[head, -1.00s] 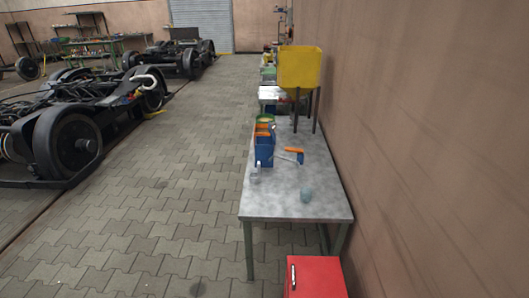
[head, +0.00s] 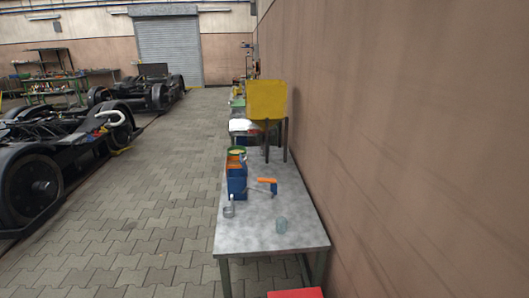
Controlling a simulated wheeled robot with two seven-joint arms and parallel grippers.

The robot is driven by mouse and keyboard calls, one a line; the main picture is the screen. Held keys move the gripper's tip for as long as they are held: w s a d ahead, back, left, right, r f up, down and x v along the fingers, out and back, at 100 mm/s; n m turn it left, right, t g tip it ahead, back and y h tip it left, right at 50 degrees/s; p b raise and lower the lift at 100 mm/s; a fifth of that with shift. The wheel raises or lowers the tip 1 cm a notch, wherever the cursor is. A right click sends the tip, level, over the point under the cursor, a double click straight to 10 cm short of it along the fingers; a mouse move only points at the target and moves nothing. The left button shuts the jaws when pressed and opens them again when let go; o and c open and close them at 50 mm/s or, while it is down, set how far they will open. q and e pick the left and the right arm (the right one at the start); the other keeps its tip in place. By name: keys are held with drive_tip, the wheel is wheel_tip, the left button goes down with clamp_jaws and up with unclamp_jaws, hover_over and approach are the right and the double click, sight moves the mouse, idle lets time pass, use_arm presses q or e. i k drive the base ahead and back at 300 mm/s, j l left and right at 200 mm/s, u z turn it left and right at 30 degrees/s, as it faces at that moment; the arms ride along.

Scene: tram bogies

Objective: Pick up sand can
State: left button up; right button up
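Several small items stand on a grey metal-topped table (head: 270,238) along the right wall. A small grey can-like vessel (head: 229,211) stands near its left edge, beside a blue box (head: 237,188). A green-rimmed round container (head: 236,151) is behind the blue box, partly hidden by orange pieces. I cannot tell for certain which of these is the sand can. Neither of my grippers shows in the head view.
A tool with an orange handle (head: 267,181) lies by the blue box. A yellow hopper on legs (head: 267,101) stands at the table's back. A red box top (head: 296,293) shows below the front edge. The paved floor (head: 150,210) is clear between table and black bogies (head: 30,185).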

sight(263, 143)
drive_tip(key=i+j+u, duration=0.15)
drive_tip(key=i+j, duration=0.15)
drive_tip(key=j, duration=0.25)
drive_tip(key=i+j+u, duration=0.15)
drive_tip(key=i+j, duration=0.15)
drive_tip(key=j, duration=0.2)
drive_tip(key=i+j+u, duration=0.15)
drive_tip(key=i+j, duration=0.4)
drive_tip(key=i, duration=0.3)
drive_tip(key=i+j, duration=0.2)
drive_tip(key=i, duration=0.35)
drive_tip(key=i+j, duration=0.15)
drive_tip(key=i, duration=0.35)
drive_tip(key=i+l+z, duration=0.1)
drive_tip(key=i+z, duration=0.15)
drive_tip(key=i, duration=0.95)
drive_tip(key=i+j+z, duration=0.2)
drive_tip(key=i, duration=0.95)
drive_tip(key=i+z, duration=0.4)
drive_tip(key=i+j+z, duration=0.35)
drive_tip(key=i, duration=0.2)
drive_tip(key=i+j+z, duration=0.4)
drive_tip(key=i+l, duration=0.05)
drive_tip(key=l, duration=0.05)
